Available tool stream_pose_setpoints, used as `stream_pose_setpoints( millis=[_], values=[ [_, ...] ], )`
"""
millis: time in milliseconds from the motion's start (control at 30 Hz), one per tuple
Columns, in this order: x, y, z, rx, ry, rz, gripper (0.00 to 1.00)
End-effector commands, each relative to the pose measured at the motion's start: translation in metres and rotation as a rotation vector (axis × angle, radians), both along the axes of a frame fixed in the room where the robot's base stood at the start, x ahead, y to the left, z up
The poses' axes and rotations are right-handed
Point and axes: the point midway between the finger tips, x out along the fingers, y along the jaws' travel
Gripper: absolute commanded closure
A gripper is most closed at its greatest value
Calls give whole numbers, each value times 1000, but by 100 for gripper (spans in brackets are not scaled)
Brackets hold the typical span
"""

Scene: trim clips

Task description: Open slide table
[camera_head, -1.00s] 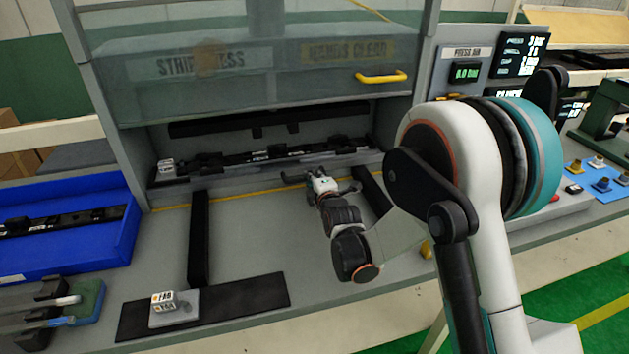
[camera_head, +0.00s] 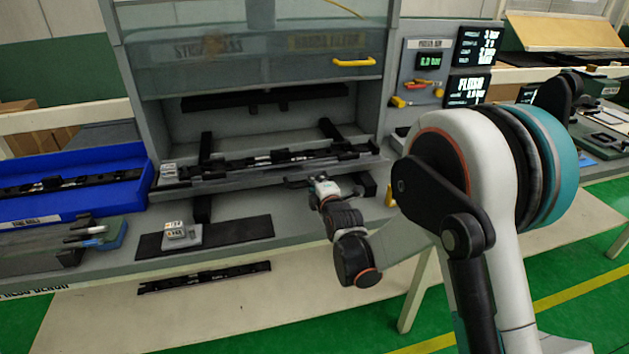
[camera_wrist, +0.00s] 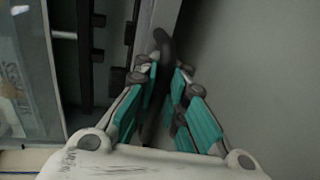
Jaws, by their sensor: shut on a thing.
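The slide table (camera_head: 235,177) is a grey plate bearing a long black fixture. It stands partly forward of the press opening, with black rails (camera_head: 207,147) showing behind it and more rail below its front edge. My gripper (camera_head: 316,181) is at the front edge of the table, right of its middle, shut on the dark handle (camera_head: 297,183). In the wrist view, the green-padded fingers (camera_wrist: 166,70) close around the handle's dark rounded end (camera_wrist: 163,42). The exact finger contact is hard to see.
A clear guard with a yellow handle (camera_head: 354,62) hangs above the opening. A blue tray (camera_head: 75,204) stands at left. A black mat (camera_head: 240,233) with a small labelled block (camera_head: 180,236) lies in front of the table.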

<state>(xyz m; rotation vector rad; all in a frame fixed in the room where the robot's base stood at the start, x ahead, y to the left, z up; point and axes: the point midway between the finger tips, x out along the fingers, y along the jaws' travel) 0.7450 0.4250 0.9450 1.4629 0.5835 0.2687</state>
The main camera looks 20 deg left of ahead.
Motion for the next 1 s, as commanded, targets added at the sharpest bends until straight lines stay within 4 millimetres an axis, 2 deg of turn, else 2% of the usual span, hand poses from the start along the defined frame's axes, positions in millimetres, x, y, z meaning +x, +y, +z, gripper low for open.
stream_pose_setpoints(
  millis=[133,467,500,600,1000],
  values=[
    [-7,-4,1,1,-1,0,100],
    [-7,-4,1,1,-2,0,100],
    [-7,-4,1,1,-2,0,87],
    [-7,-4,1,1,-2,0,69],
    [-11,-7,2,1,-1,0,69]
  ],
)
